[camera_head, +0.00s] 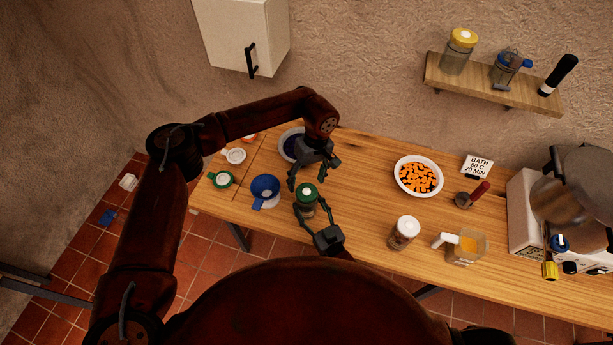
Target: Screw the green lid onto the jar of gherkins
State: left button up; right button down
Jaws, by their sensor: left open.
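The jar of gherkins (308,207) stands upright near the table's front edge, its contents largely hidden. The green lid (307,190) with a pale dot on top sits on the jar's mouth. I cannot tell how tight it is. My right gripper (312,207) comes from the front with a finger on each side of the jar body and appears shut on it. My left gripper (307,182) is open and empty, pointing down just above and behind the lid, apart from it as far as I can see.
A dark-centred plate (289,138) is behind my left gripper. A carrot bowl (402,163), white-lidded jar (405,233) and jug (468,247) stand right.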

pick_arm(q)
jog(key=n, duration=0.3)
jog(key=shift+r+n, duration=0.15)
jog(key=shift+n, duration=0.25)
jog(key=n, duration=0.3)
jog(key=shift+r+n, duration=0.15)
jog(key=shift+n, duration=0.25)
jog(key=n, duration=0.5)
jog(key=shift+r+n+t+h, duration=0.2)
jog(key=shift+n+t+h, duration=0.1)
jog(key=shift+t+h, duration=0.1)
jog(key=n, duration=0.3)
jog(key=shift+r+n, duration=0.15)
jog(key=shift+n, duration=0.25)
jog(key=n, duration=0.3)
jog(key=shift+r, duration=0.2)
jog(key=n, duration=0.7)
jog(key=shift+s+r+t+h, duration=0.1)
jog(key=shift+r+t+h, duration=0.2)
jog(key=shift+t+h, duration=0.1)
